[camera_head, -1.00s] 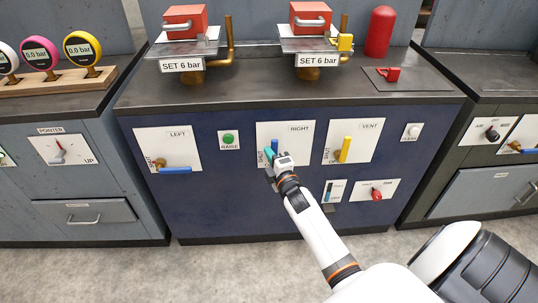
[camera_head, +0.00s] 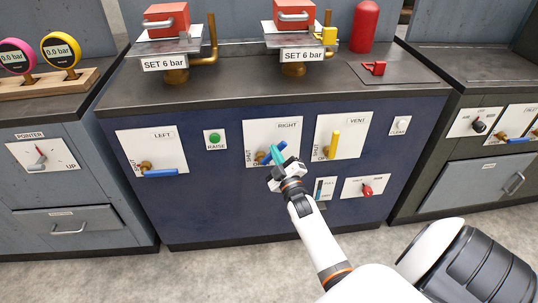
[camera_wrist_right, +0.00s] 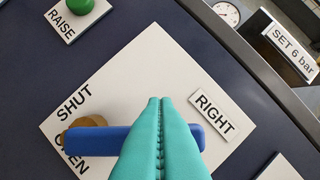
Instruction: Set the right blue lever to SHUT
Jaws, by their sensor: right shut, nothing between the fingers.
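The right blue lever (camera_head: 267,155) is on the white RIGHT plate (camera_head: 290,133) of the blue cabinet front. From its brass pivot it slants up to the right in the head view. In the right wrist view the blue lever (camera_wrist_right: 95,141) runs across the plate, with SHUT and OPEN printed at the pivot side. My right gripper (camera_head: 279,151) has teal fingers pressed together and empty. The fingers (camera_wrist_right: 160,101) cross in front of the lever and hide its middle. I cannot tell whether they touch it. My left gripper is not in view.
The LEFT plate has a blue lever (camera_head: 160,173) lying nearly level. A yellow VENT lever (camera_head: 334,145) stands upright just right of my gripper. A green RAISE button (camera_head: 214,139) is to the left, and a red knob (camera_head: 367,190) is below right.

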